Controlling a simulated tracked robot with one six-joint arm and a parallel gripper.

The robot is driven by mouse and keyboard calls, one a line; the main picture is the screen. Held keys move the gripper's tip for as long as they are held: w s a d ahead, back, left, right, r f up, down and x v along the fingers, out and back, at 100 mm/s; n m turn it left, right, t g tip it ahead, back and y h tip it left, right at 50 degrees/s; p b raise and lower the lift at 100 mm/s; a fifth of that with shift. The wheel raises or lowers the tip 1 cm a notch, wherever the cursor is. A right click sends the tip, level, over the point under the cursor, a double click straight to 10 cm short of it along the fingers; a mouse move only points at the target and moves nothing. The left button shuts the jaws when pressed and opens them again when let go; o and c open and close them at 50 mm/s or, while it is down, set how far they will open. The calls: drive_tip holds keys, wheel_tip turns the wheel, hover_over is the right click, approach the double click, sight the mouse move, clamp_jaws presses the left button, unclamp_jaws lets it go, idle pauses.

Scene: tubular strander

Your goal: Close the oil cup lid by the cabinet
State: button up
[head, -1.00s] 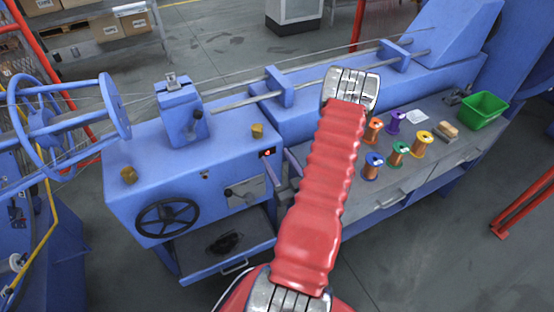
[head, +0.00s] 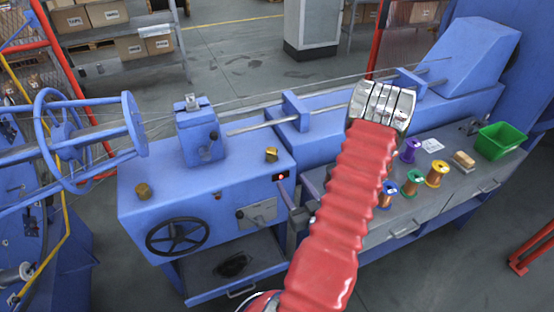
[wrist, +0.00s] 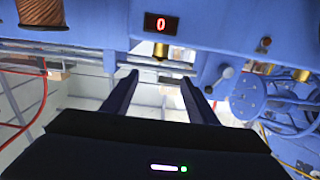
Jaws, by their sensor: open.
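One small brass oil cup (head: 271,155) stands on top of the blue cabinet (head: 240,182), above the red-lit display. A second brass cup (head: 143,191) stands near the cabinet's left end. They are too small to tell how their lids sit. In the wrist view, which looks upside down, the cup by the display (wrist: 160,50) shows beyond my fingertips, between them in the picture. My gripper (wrist: 164,80) is open with nothing between its fingers and is apart from the cup. In the head view my red-sleeved arm hides it.
The display (wrist: 162,22) reads 0. A black handwheel (head: 176,237) is on the cabinet front. A blue post (head: 200,135) and rods stand behind the cups. Several wire spools (head: 411,151) and a green bin (head: 500,141) are on the bench at right.

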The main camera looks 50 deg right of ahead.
sight(273, 153)
drive_tip(key=x, duration=1.3)
drive_tip(key=shift+w+d, duration=0.15)
drive_tip(key=shift+w, duration=0.1)
drive_tip(key=shift+c, duration=0.4)
drive_tip(key=c, duration=1)
drive_tip(key=shift+f, duration=0.1)
drive_tip(key=shift+f+t+h, duration=0.35)
drive_tip(key=shift+t+h, duration=0.05)
drive_tip(key=shift+t, duration=0.2)
